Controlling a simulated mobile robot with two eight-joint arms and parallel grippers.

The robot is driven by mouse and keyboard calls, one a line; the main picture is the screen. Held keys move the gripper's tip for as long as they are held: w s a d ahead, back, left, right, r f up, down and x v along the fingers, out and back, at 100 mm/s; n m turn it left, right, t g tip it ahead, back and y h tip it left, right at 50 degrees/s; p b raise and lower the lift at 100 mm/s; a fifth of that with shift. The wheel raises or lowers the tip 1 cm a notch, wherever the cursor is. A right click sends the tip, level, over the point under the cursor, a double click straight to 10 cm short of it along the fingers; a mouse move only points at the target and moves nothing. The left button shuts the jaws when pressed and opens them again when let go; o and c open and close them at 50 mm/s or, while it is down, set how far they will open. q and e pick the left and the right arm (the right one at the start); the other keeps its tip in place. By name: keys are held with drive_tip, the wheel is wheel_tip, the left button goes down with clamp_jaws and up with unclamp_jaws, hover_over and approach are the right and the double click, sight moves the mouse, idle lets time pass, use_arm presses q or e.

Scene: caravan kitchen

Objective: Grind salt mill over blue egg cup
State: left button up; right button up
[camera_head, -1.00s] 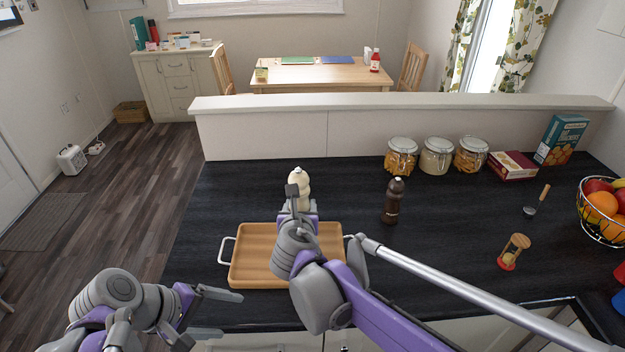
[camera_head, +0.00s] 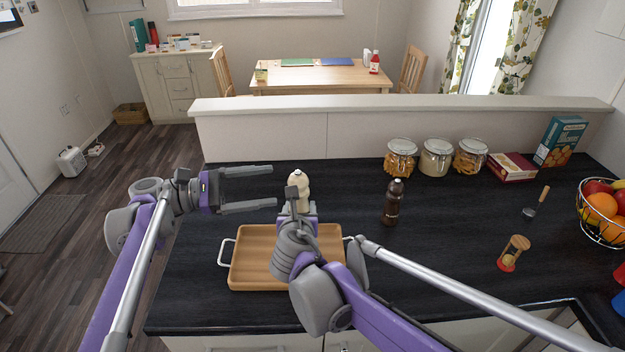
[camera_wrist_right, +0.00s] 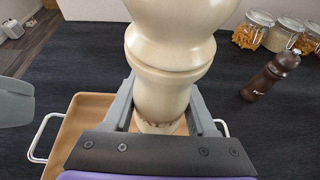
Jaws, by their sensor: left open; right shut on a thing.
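The salt mill, a cream-coloured turned mill (camera_head: 299,188), is upright beyond the back edge of the wooden tray in the head view. My right gripper (camera_head: 299,209) is shut around its lower body, with a finger on each side in the right wrist view (camera_wrist_right: 162,108). Whether its base touches the counter is hidden. My left gripper (camera_head: 273,186) is open and empty, just left of the mill, its fingers pointing at it. A blue object (camera_head: 619,303), possibly the blue egg cup, is cut off at the right edge.
The wooden tray (camera_head: 246,268) with white handles lies under my right arm. A dark brown mill (camera_head: 393,203) stands right of it.

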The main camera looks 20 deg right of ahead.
sight(298, 181)
use_arm(q)
drive_tip(key=s+d, duration=0.1)
drive_tip(key=d, duration=0.9)
drive_tip(key=shift+s+d, duration=0.35)
drive_tip(key=shift+d, duration=0.05)
drive_tip(key=shift+c, duration=0.3)
clamp_jaws()
drive_tip(key=shift+g, duration=0.4)
drive_tip(key=m+g+y, duration=0.1)
drive_tip(key=m+g, duration=0.1)
drive_tip(key=m+g+y, duration=0.1)
drive_tip(key=m+g, duration=0.1)
drive_tip(key=g, duration=0.1)
drive_tip(key=s+m+g+y, duration=0.1)
drive_tip(key=m+g, duration=0.1)
drive_tip(key=g, duration=0.1)
drive_tip(key=shift+a+y, duration=0.3)
drive_tip(key=shift+y, duration=0.1)
drive_tip(key=shift+s+a, duration=0.1)
drive_tip(key=shift+s, duration=0.15)
